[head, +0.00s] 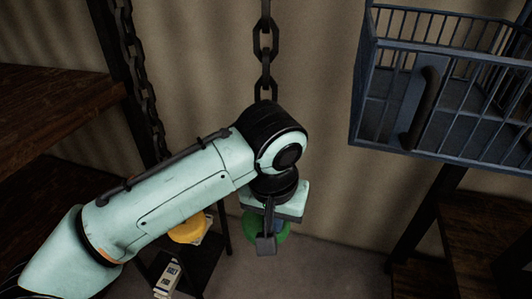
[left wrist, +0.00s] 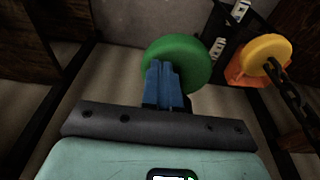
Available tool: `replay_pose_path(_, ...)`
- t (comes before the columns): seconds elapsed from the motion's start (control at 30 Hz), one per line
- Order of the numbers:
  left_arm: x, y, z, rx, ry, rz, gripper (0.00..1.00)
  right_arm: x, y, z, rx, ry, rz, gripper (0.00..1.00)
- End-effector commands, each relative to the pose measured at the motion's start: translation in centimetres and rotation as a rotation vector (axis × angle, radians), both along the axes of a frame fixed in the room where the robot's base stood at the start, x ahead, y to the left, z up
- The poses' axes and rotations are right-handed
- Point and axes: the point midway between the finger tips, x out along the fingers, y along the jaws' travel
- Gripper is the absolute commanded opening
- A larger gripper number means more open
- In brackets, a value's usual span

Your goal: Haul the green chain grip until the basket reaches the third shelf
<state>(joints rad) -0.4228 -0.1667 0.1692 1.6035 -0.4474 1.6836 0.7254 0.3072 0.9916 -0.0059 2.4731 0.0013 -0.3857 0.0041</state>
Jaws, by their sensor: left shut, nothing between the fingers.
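The green chain grip (head: 285,236) is mostly hidden behind my left gripper (head: 266,243) in the head view. In the left wrist view the grip is a green disc (left wrist: 192,60), and the blue fingers of my left gripper (left wrist: 163,75) overlap it. The fingers are shut with nothing between them; I cannot tell whether they touch the grip. A dark chain (head: 265,45) hangs down behind my left arm. The basket (head: 440,155), a blue-grey barred cage, hangs at the upper right of the head view. My right gripper is not in view.
A yellow grip (head: 188,232) hangs on another chain (head: 145,90) to the left; it also shows in the left wrist view (left wrist: 265,50). Dark wooden shelves (head: 60,95) stand at the left, with more wooden shelves (head: 480,225) below the basket. A small labelled object (head: 168,278) is low down.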

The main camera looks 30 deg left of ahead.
Motion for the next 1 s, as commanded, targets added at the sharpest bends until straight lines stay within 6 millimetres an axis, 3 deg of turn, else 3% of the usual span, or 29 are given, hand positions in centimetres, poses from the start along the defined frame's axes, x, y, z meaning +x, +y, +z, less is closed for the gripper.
replay_pose_path(0.53,0.1,0.0,4.6,0.000,-0.002,0.000,0.00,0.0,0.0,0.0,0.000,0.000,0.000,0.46)
replay_pose_path(1.0,0.0,0.0,5.0,0.000,-0.001,0.000,0.00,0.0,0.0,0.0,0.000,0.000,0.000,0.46)
